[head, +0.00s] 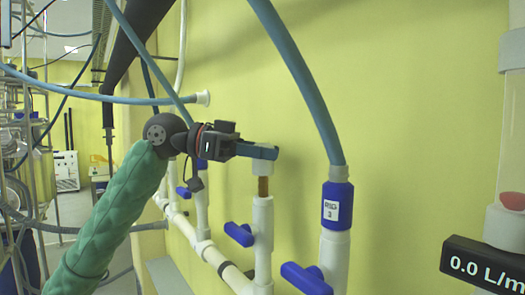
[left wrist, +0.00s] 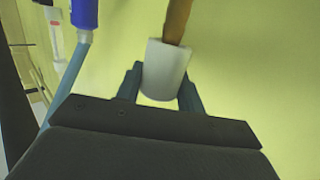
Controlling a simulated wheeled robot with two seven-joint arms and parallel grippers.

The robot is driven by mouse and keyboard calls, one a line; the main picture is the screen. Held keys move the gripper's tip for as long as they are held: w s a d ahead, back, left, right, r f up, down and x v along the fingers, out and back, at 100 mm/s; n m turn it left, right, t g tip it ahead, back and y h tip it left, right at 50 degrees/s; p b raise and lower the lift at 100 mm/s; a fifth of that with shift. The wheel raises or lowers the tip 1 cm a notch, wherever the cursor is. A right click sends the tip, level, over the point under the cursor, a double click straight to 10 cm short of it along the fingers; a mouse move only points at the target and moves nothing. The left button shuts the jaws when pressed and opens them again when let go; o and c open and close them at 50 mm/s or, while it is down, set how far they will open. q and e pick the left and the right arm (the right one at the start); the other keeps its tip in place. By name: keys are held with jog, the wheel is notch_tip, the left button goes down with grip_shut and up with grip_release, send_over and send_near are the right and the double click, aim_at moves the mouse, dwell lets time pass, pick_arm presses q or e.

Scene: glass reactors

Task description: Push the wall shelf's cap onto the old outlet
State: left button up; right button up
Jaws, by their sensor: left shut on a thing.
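The white cap (head: 265,152) is between the fingers of my left gripper (head: 262,151), which is shut on it. It also shows in the left wrist view (left wrist: 164,72), between the two finger tips (left wrist: 160,88). The old outlet is a brown tube (head: 263,187) rising upright from a white valve pipe (head: 263,218). The cap is right at the top of this tube, in line with it. The brown tube (left wrist: 177,20) meets the cap's edge in the left wrist view. How far the cap covers it is hidden. My right gripper is not in view.
A blue hose (head: 300,75) runs down to a blue connector (head: 337,205) on a pipe to the right. Blue valve handles (head: 240,234) stick out left of the pipes. A flow meter display (head: 485,263) is at far right. The yellow wall (head: 410,110) is close behind.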

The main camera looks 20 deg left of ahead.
aim_at(262, 174)
pick_arm(q)
jog(key=shift+f+b, duration=1.3)
jog(key=shift+f, duration=0.75)
dwell(1.0)
jog(key=o, duration=1.1)
jog(key=b+v, duration=0.3)
jog(key=v, duration=0.4)
jog(key=shift+a, duration=0.35)
